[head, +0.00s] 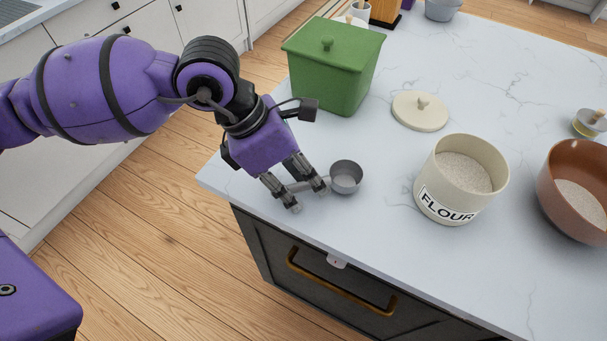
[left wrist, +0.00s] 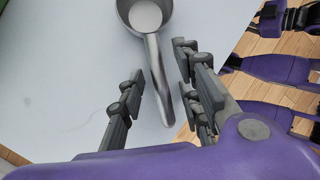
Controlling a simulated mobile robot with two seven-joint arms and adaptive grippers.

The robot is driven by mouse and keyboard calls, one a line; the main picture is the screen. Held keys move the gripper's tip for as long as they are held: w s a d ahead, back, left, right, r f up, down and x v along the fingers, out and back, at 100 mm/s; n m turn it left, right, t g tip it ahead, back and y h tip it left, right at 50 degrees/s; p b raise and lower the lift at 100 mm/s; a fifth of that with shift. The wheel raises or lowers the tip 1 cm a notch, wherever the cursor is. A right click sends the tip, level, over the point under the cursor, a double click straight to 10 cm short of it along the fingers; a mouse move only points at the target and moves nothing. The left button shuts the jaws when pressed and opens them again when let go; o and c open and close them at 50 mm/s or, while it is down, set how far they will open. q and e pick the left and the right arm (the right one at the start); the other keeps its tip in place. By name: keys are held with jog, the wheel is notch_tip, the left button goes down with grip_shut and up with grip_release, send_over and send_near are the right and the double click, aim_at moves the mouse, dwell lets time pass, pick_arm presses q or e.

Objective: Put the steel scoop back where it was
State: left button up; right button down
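The steel scoop (head: 346,179) lies on the white marble counter near its front left corner, its cup to the right and its handle pointing left. My left gripper (head: 308,198) is low at the counter, over the handle. In the left wrist view the scoop (left wrist: 158,85) has its handle running between the open fingers, with a gap visible on either side. The cup lies beyond the fingertips. The flour canister (head: 433,203), cream with a FLOUR label, stands open to the right with white flour inside. My right gripper is not in view.
A green lidded box (head: 330,75) stands behind my left gripper. A cream lid (head: 420,111) lies on the counter behind the canister. A brown bowl (head: 560,205) with flour is at the right, with a small cup (head: 588,124) behind it. The counter's front edge is close to the scoop.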

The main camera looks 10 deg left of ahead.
pick_arm(q)
jog(key=v, duration=1.2)
jog(key=shift+r, duration=0.1)
dwell(0.4)
dwell(0.6)
